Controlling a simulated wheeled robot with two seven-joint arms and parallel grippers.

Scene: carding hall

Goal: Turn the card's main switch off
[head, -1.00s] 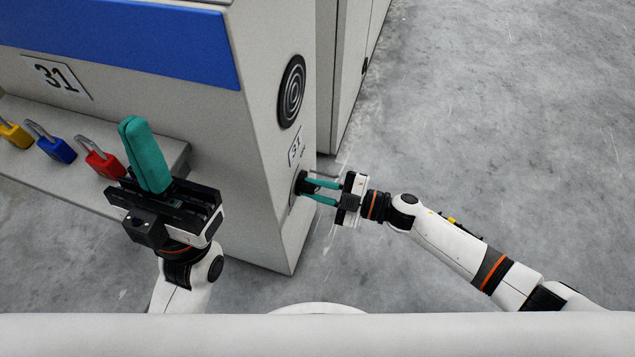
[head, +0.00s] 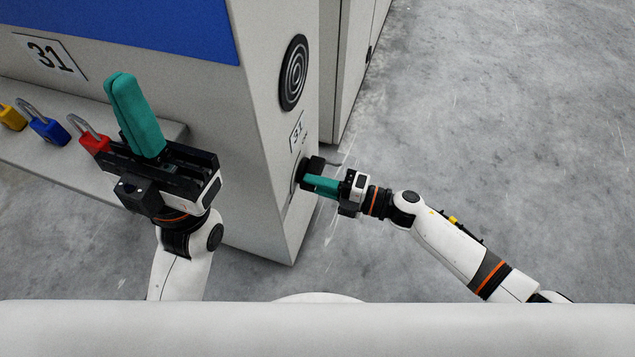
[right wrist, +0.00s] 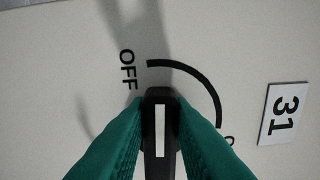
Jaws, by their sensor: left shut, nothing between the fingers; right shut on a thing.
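The main switch is on the narrow side face of the card (head: 275,190), below a number plate. In the right wrist view its black handle (right wrist: 160,95) with a white stripe stands upright in the picture, in line with the OFF end of the printed arc (right wrist: 205,88). The OFF label (right wrist: 127,68) is legible; the label at the other end is mostly hidden by a finger. My right gripper (head: 310,184) is shut on the handle, its green fingers on both sides. My left gripper (head: 125,88) is shut and empty, raised before the card's front.
Yellow (head: 10,117), blue (head: 52,131) and red (head: 94,142) padlocks are on the ledge (head: 40,165) at left, the red one close to my left gripper. A round black vent (head: 293,72) is above the switch. The floor (head: 500,150) at right is clear.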

